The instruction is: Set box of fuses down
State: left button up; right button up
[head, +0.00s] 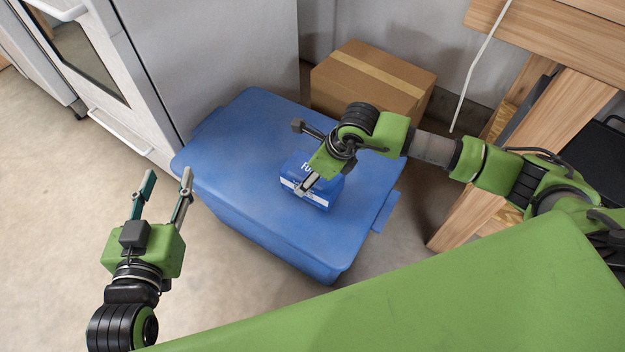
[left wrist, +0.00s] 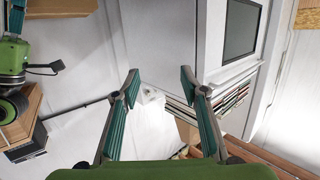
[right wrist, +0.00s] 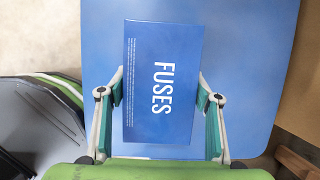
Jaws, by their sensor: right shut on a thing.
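The box of fuses (head: 322,194) is a small blue box with white lettering, at the middle of the blue storage bin's lid (head: 247,131) in the head view. In the right wrist view the box of fuses (right wrist: 163,110) reads "FUSES" and sits between the fingers of my right gripper (right wrist: 160,112), which is shut on it. My right gripper (head: 310,180) covers part of the box in the head view. I cannot tell whether the box touches the lid. My left gripper (head: 168,187) is open and empty, left of the bin. Its spread fingers also show in the left wrist view (left wrist: 160,85).
A cardboard box (head: 373,79) stands behind the bin. A grey cabinet (head: 205,50) stands at the back left, close to the bin. A wooden bench (head: 540,110) is at the right. Much of the lid around the fuse box is bare.

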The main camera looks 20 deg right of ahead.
pick_arm(q)
jog(key=shift+w+d+r+t, duration=0.15)
jog(key=shift+r+t, duration=0.2)
jog(key=shift+r, duration=0.3)
jog(key=shift+w+d+r+t, duration=0.1)
jog(key=shift+r+t, duration=0.3)
jog(key=shift+r, duration=0.25)
jog(key=shift+w+d+r+t, duration=0.15)
jog(key=shift+r+t, duration=0.2)
jog(key=shift+r, duration=0.3)
pick_arm(e)
jog(key=shift+f, duration=1)
pick_arm(q)
jog(key=shift+r+b, duration=0.15)
jog(key=shift+b, duration=0.15)
pick_arm(e)
jog(key=o, duration=1.2)
pick_arm(q)
jog(key=shift+r+h, duration=0.2)
jog(key=shift+h, duration=0.2)
pick_arm(e)
jog(key=shift+o, duration=0.2)
